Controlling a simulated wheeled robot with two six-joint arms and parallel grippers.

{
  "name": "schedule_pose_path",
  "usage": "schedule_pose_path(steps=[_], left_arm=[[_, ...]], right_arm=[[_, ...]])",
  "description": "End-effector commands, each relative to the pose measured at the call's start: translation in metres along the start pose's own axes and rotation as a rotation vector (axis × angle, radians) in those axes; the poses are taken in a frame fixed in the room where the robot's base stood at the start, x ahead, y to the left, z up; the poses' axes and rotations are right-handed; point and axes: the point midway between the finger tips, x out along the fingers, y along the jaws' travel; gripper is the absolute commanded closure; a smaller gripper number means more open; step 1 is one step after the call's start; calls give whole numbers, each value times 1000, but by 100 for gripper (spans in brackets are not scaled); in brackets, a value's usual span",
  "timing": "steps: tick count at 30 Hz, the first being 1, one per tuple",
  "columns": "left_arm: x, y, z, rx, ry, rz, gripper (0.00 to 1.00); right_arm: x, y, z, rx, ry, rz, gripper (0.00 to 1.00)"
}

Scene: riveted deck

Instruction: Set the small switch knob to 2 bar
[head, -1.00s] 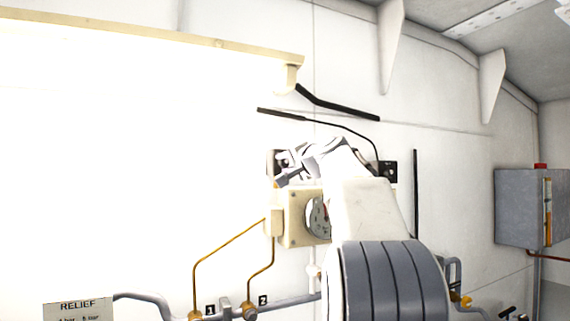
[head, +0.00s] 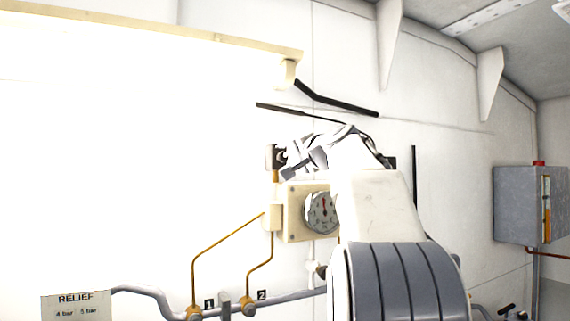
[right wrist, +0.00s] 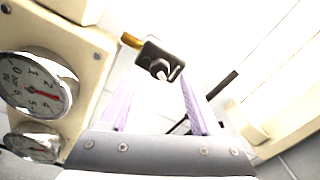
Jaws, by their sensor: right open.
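A small knob (right wrist: 160,70) with a pale tip stands on a black plate (right wrist: 175,60) in the right wrist view. In the head view the black plate (head: 271,157) shows on the white wall, partly covered by my right gripper (head: 289,166). In the right wrist view my right gripper (right wrist: 156,95) is open. Its two purplish fingers are spread, with the knob beyond and between them, apart from both. I cannot read any bar marks by the knob. My left gripper is not in view.
A cream panel with a round gauge (head: 320,212) sits below the plate; the wrist view shows two gauges, one of them upper (right wrist: 36,84). Brass pipes (head: 222,242) and a RELIEF sign (head: 76,306) are lower left. A grey box (head: 520,205) hangs at right.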

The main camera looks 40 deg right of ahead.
Motion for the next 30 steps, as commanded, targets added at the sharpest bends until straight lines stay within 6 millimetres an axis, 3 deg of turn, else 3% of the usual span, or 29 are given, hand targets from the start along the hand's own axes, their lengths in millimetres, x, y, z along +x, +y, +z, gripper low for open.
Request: schedule_pose_path(steps=[3,12,30], left_arm=[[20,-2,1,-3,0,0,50],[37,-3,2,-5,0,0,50],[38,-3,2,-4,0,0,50]], right_arm=[[-27,5,2,-2,6,-1,36],[-69,3,0,0,2,1,36],[-73,1,0,1,0,1,36]])
